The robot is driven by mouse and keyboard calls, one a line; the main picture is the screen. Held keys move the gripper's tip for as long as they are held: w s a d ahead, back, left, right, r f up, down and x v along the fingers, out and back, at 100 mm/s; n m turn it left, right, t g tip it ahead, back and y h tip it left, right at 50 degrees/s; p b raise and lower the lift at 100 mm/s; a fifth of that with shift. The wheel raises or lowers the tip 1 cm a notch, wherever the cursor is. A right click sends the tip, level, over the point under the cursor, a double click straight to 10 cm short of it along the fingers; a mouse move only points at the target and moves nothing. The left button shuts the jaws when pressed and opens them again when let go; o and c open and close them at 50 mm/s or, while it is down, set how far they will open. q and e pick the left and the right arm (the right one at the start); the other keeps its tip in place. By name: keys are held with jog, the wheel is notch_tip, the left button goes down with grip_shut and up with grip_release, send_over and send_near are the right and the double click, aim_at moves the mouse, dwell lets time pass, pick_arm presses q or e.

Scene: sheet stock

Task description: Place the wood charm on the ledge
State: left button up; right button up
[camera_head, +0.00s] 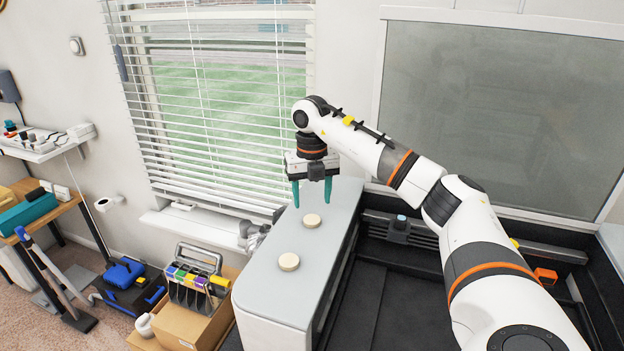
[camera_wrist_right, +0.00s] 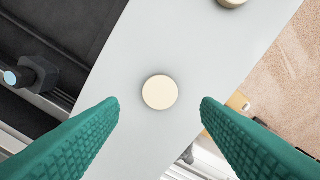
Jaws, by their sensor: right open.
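Two round, pale wood charms lie on a long grey-white ledge (camera_head: 268,285). The farther charm (camera_head: 312,220) is just below my right gripper (camera_head: 311,204); the nearer charm (camera_head: 289,261) lies toward the front of the ledge. My right gripper is open, pointing down, with its teal fingers apart and nothing between them. In the right wrist view one charm (camera_wrist_right: 159,92) lies flat on the ledge (camera_wrist_right: 190,45), centred ahead of the gap between the fingers (camera_wrist_right: 160,103). The other charm (camera_wrist_right: 232,2) is cut off at the top edge. My left gripper is not in view.
A window with white blinds (camera_head: 220,100) stands behind the ledge. A dark recessed bay (camera_head: 375,300) lies to its right. A cardboard box (camera_head: 190,322) with a caddy of coloured items (camera_head: 195,280) stands at left, near a blue and black toolbox (camera_head: 130,285). The ledge around the charms is clear.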

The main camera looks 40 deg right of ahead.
aim_at(312, 219)
notch_tip(312, 219, up, 7)
dwell(0.3)
dwell(0.5)
